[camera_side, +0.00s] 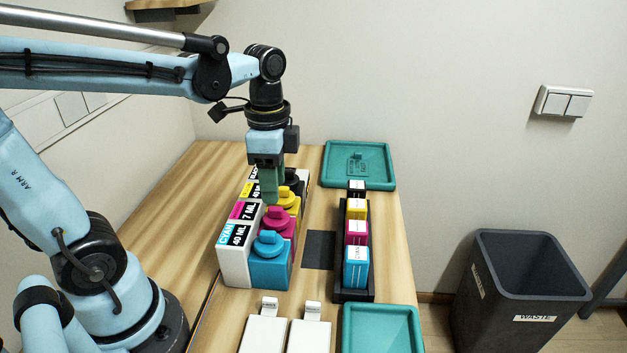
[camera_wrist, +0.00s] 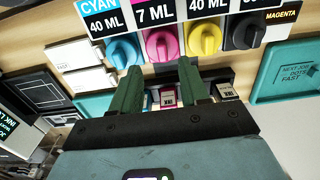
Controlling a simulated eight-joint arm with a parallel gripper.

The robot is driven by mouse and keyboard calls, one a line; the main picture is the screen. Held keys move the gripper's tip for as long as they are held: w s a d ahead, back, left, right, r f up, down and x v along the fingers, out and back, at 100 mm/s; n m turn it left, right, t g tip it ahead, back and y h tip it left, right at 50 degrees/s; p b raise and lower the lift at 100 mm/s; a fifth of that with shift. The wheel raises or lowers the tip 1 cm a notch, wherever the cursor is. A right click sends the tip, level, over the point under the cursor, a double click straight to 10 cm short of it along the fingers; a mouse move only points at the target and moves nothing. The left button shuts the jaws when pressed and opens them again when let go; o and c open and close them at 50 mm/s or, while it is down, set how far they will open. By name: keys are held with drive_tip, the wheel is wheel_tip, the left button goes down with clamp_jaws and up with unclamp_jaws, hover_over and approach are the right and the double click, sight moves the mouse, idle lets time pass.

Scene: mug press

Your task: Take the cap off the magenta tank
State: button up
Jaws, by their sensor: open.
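The magenta tank (camera_side: 277,229) stands in a row between the cyan tank (camera_side: 270,269) and the yellow tank (camera_side: 291,205). Its magenta cap (camera_side: 277,216) is seated on top. In the wrist view the magenta cap (camera_wrist: 162,45) sits below a "7 ML" label, with a raised grip bar. My gripper (camera_side: 270,190) points down above the tank row, near the yellow and magenta caps. In the wrist view its green fingers (camera_wrist: 160,78) are apart with nothing held between them, and the magenta cap shows beyond the gap. The side view does not show how high the fingertips are above the caps.
The cyan cap (camera_wrist: 123,50) and yellow cap (camera_wrist: 205,38) flank the magenta one closely. A black rail of ink cartridges (camera_side: 356,232) stands to the right. Teal trays lie at the back (camera_side: 358,165) and front (camera_side: 380,328). A waste bin (camera_side: 520,290) stands off the table.

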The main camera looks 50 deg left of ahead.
sight(276, 208)
drive_tip(key=shift+w+a+f, duration=0.1)
drive_tip(key=shift+f, duration=2.55)
clamp_jaws()
